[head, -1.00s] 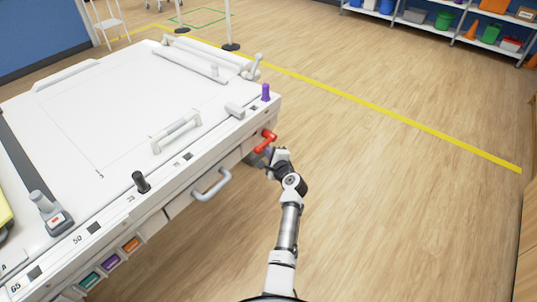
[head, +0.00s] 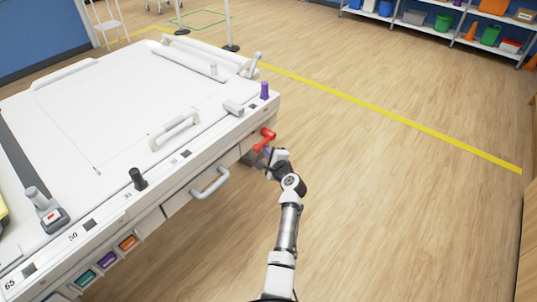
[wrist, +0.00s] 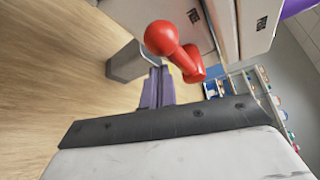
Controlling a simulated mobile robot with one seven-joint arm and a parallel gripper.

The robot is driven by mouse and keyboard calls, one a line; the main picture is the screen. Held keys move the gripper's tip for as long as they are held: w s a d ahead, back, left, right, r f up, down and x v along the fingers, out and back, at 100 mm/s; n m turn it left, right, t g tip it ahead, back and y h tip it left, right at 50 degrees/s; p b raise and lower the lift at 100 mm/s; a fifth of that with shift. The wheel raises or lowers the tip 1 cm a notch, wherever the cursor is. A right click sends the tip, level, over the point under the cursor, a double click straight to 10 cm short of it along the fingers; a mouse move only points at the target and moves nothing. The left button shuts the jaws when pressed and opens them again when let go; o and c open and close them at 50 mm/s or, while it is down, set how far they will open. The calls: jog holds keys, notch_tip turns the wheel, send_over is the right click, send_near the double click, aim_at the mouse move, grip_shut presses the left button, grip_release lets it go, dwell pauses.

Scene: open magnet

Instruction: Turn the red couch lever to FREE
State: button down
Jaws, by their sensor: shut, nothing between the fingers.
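The red couch lever (head: 264,140) sits on the side of the white couch (head: 110,110), near its right corner below the purple peg. Its ball-ended handle (wrist: 162,38) shows large in the wrist view, sticking out from the white panel. My gripper (head: 268,154) is just below the lever in the head view. In the wrist view its purple fingers (wrist: 158,86) are together and empty, beside the lever handle. Whether they touch it I cannot tell. Small dark labels flank the lever on the panel, too small to read.
A purple peg (head: 264,91) and a black peg (head: 137,178) stand along the couch edge. A grey side handle (head: 210,184) juts out left of my gripper. The wooden floor (head: 400,210) to the right is clear.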

jog(key=s+d+r+b, duration=0.1)
jog(key=s+d+r, duration=0.1)
jog(key=s+d, duration=0.3)
jog(key=d, duration=0.2)
jog(key=shift+s+d+b, duration=0.2)
jog(key=shift+d+b, duration=0.1)
jog(key=shift+b, duration=0.05)
jog(key=shift+r, duration=0.1)
